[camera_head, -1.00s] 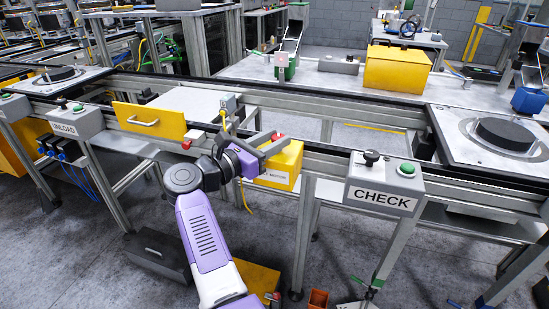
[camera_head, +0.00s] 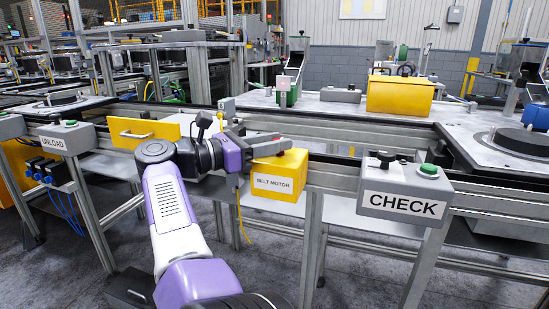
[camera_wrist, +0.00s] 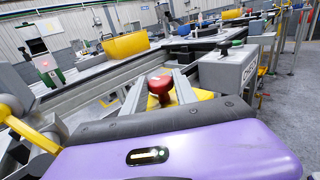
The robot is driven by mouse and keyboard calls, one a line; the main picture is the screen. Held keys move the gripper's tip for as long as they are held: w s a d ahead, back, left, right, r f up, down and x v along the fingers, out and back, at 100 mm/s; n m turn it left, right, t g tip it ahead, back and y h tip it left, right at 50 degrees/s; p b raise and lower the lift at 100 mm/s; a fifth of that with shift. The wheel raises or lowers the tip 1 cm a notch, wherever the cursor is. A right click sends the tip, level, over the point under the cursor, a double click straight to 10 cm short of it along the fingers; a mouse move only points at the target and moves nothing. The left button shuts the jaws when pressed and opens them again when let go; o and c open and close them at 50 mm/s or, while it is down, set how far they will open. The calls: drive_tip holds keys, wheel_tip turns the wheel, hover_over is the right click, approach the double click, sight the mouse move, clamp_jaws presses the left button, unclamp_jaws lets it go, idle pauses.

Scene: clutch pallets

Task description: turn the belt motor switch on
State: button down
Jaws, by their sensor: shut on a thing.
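The belt motor switch is a yellow box (camera_head: 290,163) with a white "BELT MOTOR" label, fixed at the front rail in the head view. In the wrist view its red knob (camera_wrist: 160,86) stands between the two fingers of my gripper (camera_wrist: 163,92), above the yellow top (camera_wrist: 203,95). My gripper (camera_head: 262,141) is shut on the red knob, and its fingers reach over the box in the head view. The knob is mostly hidden there, and I cannot tell which way it is turned.
A grey CHECK box (camera_head: 403,191) with a black knob and a green button stands to the right. An UNLOAD box (camera_head: 66,139) is at the left. A yellow drawer front (camera_head: 144,133) is left of my arm. A yellow bin (camera_head: 399,96) stands on the table behind.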

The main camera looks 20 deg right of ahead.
drive_tip(key=shift+m+g+b, duration=0.3)
drive_tip(key=shift+g+b, duration=0.1)
drive_tip(key=shift+b, duration=0.85)
drive_tip(key=c, duration=1)
unclamp_jaws()
